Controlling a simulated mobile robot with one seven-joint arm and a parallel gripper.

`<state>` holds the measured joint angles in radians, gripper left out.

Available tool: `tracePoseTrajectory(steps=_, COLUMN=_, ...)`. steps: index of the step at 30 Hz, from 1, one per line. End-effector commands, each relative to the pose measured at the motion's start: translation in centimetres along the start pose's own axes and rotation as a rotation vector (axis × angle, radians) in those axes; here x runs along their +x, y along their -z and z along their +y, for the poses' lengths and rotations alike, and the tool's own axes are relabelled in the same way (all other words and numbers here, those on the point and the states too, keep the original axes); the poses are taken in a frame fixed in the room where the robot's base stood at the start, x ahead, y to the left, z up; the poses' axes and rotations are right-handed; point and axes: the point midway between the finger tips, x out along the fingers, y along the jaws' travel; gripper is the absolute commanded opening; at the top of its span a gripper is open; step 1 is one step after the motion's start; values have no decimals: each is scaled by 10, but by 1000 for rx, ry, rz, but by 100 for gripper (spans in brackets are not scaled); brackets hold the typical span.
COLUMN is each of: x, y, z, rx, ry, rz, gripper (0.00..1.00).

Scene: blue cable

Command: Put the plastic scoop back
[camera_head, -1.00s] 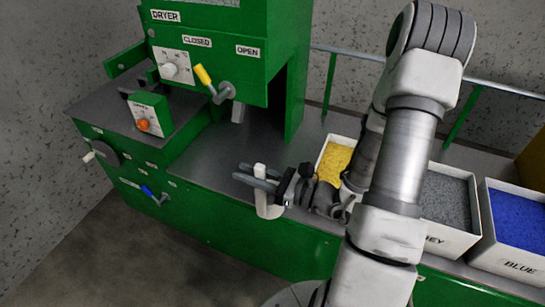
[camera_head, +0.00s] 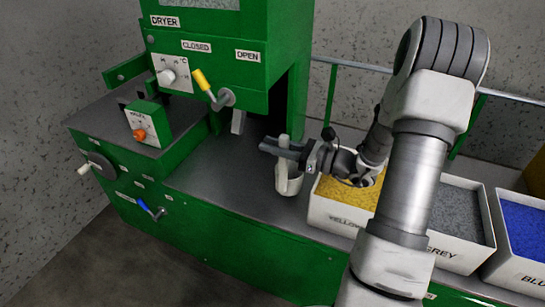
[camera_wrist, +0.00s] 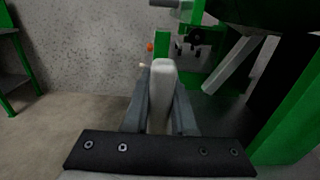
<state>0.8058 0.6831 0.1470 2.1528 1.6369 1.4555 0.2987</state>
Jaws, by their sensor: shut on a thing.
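The white plastic scoop (camera_head: 288,184) hangs below my gripper (camera_head: 269,147) in the head view, left of the bin of yellow granules. My gripper is shut on its upright handle. In the wrist view, the pale handle (camera_wrist: 162,88) stands between the two grey fingers (camera_wrist: 160,108). The scoop's lower end is over the grey worktop, and I cannot tell whether it touches. Its bowl is hidden in the wrist view.
The yellow bin (camera_head: 335,212) is close to the right of the scoop. The grey bin (camera_head: 455,255) and blue bin (camera_head: 515,270) stand further right. The green dryer (camera_head: 210,65) with its yellow-handled lever (camera_head: 206,82) stands at left. Bare worktop (camera_head: 225,165) lies between.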

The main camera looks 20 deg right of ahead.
Motion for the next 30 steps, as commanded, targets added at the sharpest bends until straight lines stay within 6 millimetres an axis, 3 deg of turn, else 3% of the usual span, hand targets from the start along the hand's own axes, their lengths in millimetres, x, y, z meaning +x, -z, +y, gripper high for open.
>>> tracePoseTrajectory(steps=1, x=0, y=15, z=2, rx=7, ry=-1, rz=1, gripper=0)
tracePoseTrajectory(steps=5, x=0, y=34, z=2, rx=5, ry=0, rz=0, gripper=0)
tracePoseTrajectory(steps=17, x=0, y=38, z=2, rx=2, ry=0, rz=0, gripper=0)
tracePoseTrajectory(steps=18, x=0, y=38, z=2, rx=2, ry=0, rz=0, gripper=28)
tracePoseTrajectory(steps=22, x=0, y=38, z=2, rx=2, ry=0, rz=0, gripper=51)
tracePoseTrajectory(steps=30, x=0, y=37, z=2, rx=2, ry=0, rz=0, gripper=54)
